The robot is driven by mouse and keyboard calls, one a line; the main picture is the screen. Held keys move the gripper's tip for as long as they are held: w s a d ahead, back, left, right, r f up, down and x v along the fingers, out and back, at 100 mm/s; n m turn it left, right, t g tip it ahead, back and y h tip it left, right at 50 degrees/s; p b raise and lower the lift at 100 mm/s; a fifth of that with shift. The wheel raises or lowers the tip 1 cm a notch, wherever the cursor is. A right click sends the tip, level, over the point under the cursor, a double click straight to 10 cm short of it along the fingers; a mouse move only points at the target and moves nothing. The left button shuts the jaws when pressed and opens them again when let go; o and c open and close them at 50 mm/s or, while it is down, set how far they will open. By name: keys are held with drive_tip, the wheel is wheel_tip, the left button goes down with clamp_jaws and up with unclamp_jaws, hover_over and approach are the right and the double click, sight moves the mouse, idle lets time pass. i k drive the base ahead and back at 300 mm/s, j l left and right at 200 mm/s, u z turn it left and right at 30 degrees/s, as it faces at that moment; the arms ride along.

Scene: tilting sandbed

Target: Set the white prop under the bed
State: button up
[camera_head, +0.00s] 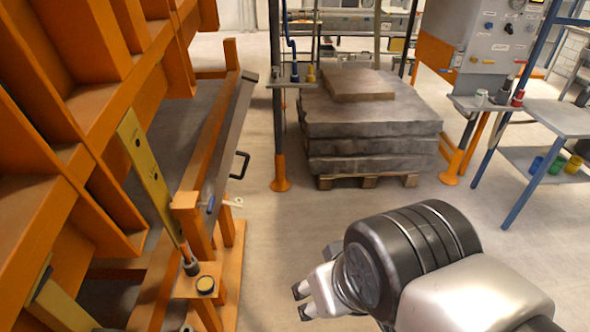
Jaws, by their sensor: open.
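The orange sandbed (75,125) is tilted up at the left, with its ribbed underside facing me. A pale yellow bar with dark holes (148,180) slants down along it toward a small orange post. I cannot tell whether this bar is the prop. A small white piece (233,202) sticks out to the right beside the orange frame. No other clearly white prop shows. My gripper (301,301) is at the bottom centre, pointing left, open and empty. It is apart from the bed and the frame, with bare floor between.
The orange base frame (228,275) stands left of my gripper. A long grey rail with a black handle (240,165) runs along it. A blue-legged table (550,125) stands right. The middle floor is clear.

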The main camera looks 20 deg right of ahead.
sight(250, 79)
drive_tip(key=i+l+u, duration=0.2)
drive_tip(key=i+l, duration=1.9)
drive_tip(key=i, duration=0.1)
